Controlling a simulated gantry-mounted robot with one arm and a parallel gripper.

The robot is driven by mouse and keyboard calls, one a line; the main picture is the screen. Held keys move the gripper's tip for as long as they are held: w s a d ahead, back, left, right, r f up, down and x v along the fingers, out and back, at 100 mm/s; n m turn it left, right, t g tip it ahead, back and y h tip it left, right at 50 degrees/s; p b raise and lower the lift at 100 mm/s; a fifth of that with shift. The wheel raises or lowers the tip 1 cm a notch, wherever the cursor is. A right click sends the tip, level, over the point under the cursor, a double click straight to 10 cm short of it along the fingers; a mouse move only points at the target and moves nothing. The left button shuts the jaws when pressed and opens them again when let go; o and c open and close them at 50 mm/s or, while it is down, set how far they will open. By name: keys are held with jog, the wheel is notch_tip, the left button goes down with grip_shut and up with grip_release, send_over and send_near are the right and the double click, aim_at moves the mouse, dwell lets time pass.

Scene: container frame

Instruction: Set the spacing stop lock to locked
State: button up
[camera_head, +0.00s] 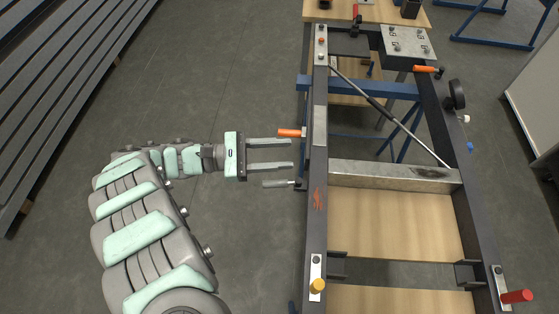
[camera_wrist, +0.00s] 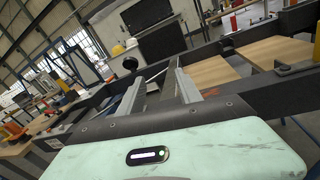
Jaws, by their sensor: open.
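My gripper (camera_head: 290,154) is open and empty at the left side of the dark container frame (camera_head: 314,220). Its two fingers point right towards the left rail, with a small gap visible before it. An orange-handled lever (camera_head: 290,133) sticks out left from the rail, just above the upper finger. A grey handle (camera_head: 278,184) sticks out just below the lower finger. I cannot tell which fitting is the spacing stop lock, or its setting. In the wrist view my gripper (camera_wrist: 157,72) shows both fingers spread with nothing between them.
A metal crossbar (camera_head: 390,174) spans the frame, and a thin rod (camera_head: 405,128) runs diagonally above it. A yellow knob (camera_head: 317,286), a red handle (camera_head: 517,296) and another orange handle (camera_head: 425,69) project from the frame. Open floor (camera_head: 220,80) lies to the left.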

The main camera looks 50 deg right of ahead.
jog(key=shift+r+p, duration=0.55)
jog(key=shift+r, duration=2.2)
